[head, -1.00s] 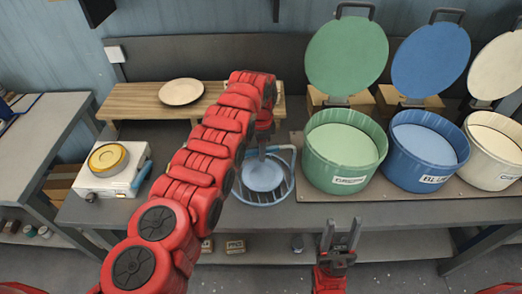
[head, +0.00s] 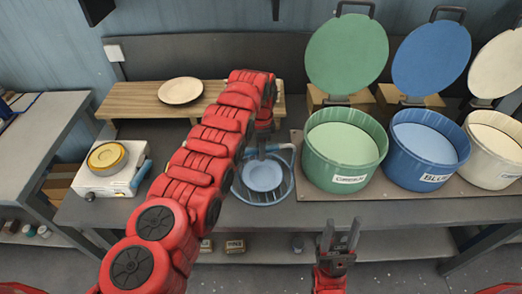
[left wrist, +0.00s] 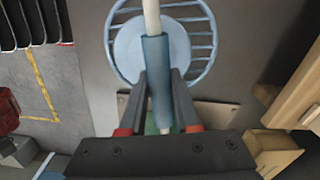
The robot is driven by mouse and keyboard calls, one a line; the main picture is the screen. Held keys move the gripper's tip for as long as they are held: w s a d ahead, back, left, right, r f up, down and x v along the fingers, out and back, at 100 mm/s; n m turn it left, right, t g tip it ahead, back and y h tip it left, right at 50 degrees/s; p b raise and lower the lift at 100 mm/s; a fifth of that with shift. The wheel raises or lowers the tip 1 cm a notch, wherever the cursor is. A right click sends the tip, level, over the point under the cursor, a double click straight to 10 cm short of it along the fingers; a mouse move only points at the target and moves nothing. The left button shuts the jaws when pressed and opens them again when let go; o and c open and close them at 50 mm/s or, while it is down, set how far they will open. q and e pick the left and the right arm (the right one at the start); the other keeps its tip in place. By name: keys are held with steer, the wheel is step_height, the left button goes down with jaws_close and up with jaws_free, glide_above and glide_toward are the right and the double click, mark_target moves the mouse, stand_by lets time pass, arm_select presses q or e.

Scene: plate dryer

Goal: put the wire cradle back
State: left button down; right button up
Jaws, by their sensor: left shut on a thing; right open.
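The wire cradle (head: 265,204) is a light blue round frame with bars, over the grey bench in the middle of the head view. A pale blue disc (head: 262,176) fills its centre; I cannot tell whether it is a separate plate. The cradle also shows in the left wrist view (left wrist: 212,45), with a blue sleeve (left wrist: 157,80) on a white rod in front of it. My left gripper (left wrist: 160,76) is shut on this sleeve. In the head view my left arm partly hides the gripper. My right gripper (head: 340,232) is open and empty, low in front of the bench.
A green pot (head: 342,180), a blue pot (head: 418,178) and a cream pot (head: 490,172) stand right of the cradle, lids raised. A wooden stand (head: 140,101) holds a cream plate (head: 181,91). A white device (head: 120,180) with a yellow disc (head: 107,156) stands at left.

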arm_select(q)
steer(key=c, duration=0.5)
jaws_free()
steer(key=shift+c, duration=0.2)
steer(key=shift+r, duration=0.1)
